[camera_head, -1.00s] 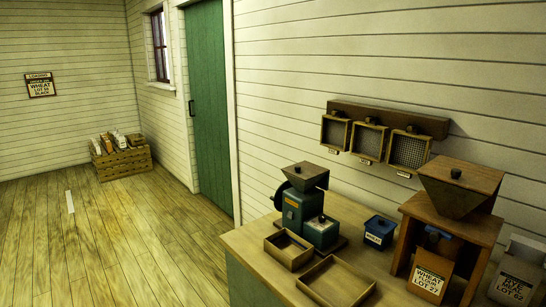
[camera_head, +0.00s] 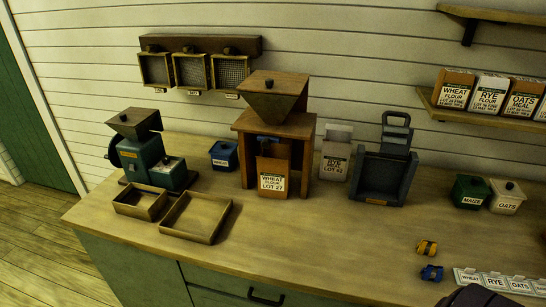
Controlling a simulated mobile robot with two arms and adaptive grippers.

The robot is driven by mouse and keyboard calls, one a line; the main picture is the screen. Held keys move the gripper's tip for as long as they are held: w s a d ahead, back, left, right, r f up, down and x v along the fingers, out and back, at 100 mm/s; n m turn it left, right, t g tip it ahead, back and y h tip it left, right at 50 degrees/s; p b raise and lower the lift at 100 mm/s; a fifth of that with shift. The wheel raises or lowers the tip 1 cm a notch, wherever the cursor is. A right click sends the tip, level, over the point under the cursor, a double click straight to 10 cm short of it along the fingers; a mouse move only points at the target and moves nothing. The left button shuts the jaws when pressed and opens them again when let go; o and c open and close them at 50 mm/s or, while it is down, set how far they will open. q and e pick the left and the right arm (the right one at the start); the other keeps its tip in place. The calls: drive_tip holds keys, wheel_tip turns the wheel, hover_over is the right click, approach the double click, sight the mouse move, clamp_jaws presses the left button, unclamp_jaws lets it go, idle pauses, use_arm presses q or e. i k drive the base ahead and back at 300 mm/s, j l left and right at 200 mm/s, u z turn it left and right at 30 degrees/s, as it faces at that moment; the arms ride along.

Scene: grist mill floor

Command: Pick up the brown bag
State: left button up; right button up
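A brown bag (camera_head: 273,172) labelled "Wheat Flour Lot 27" stands upright in the opening of a wooden hopper stand (camera_head: 306,125) on the counter. Its top is partly hidden under the hopper, beside something blue. Another brown bag (camera_head: 454,88) with a wheat flour label stands on the wall shelf at the right. A dark shape (camera_head: 478,297) at the bottom edge, right of centre, looks like part of my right gripper or arm. Its fingers cannot be made out, and it is well apart from both bags. My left gripper is not in view.
On the counter (camera_head: 330,235) are a green mill (camera_head: 140,150), two wooden trays (camera_head: 197,218), a white rye bag (camera_head: 335,155), a grey stand (camera_head: 383,178) and small bins (camera_head: 470,191). Yellow and blue clips (camera_head: 432,272) and label cards lie at the right. The front middle is clear.

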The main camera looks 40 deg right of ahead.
sight(274, 185)
drive_tip(key=i+j+z, duration=0.1)
drive_tip(key=z, duration=0.65)
drive_tip(key=i+j+z, duration=0.15)
drive_tip(key=j+z, duration=0.15)
drive_tip(key=j, duration=0.2)
drive_tip(key=i+j+z, duration=0.1)
drive_tip(key=j+z, duration=0.15)
drive_tip(key=j, duration=0.25)
drive_tip(key=i+j+z, duration=0.1)
drive_tip(key=j+z, duration=0.2)
drive_tip(key=j, duration=0.2)
